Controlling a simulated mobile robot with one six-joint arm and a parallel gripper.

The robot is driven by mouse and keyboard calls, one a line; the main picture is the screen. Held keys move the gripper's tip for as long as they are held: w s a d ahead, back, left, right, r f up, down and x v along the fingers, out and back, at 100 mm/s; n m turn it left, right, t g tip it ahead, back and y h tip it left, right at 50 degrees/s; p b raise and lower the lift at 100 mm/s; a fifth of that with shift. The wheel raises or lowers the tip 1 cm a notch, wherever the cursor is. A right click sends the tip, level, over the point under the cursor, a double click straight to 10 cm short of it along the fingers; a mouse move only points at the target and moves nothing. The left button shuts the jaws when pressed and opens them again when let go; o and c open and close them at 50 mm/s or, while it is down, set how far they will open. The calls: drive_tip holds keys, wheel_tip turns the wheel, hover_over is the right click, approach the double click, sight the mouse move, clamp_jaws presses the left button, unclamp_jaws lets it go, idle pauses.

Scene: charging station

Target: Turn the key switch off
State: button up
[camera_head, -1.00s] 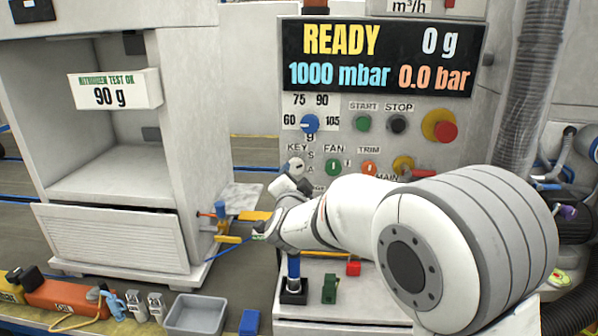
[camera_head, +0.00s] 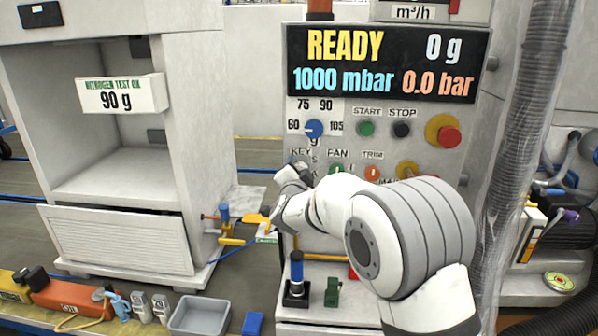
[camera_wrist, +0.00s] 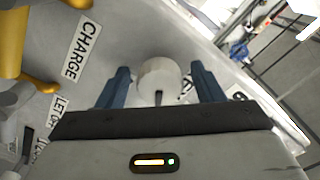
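The key switch is a pale round knob (camera_wrist: 158,75) with a dark slot, seen in the wrist view on the grey panel. My gripper (camera_wrist: 161,88) is open, with one blue finger on each side of the knob and a visible gap on both sides. I cannot tell how deep the fingers reach around it. In the head view, my gripper (camera_head: 290,172) is at the panel just below the KEY label (camera_head: 300,153), and my wrist hides most of the switch. The key's exact turn position cannot be told.
The fan knob (camera_head: 337,170) and trim knob (camera_head: 372,173) sit right of the key switch. The blue selector (camera_head: 314,128) is above. Yellow and blue valves (camera_head: 226,215) are at left. The display (camera_head: 386,62) reads READY, 0 g. A CHARGE label (camera_wrist: 82,48) shows in the wrist view.

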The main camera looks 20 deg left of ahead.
drive_tip(key=c, duration=0.9)
drive_tip(key=shift+a, duration=0.1)
drive_tip(key=shift+n, duration=0.4)
drive_tip(key=n+p, duration=0.2)
drive_tip(key=n, duration=0.3)
drive_tip(key=shift+r, duration=0.15)
drive_tip(key=n+p, duration=0.2)
drive_tip(key=n, duration=0.3)
drive_tip(key=shift+n, duration=0.7)
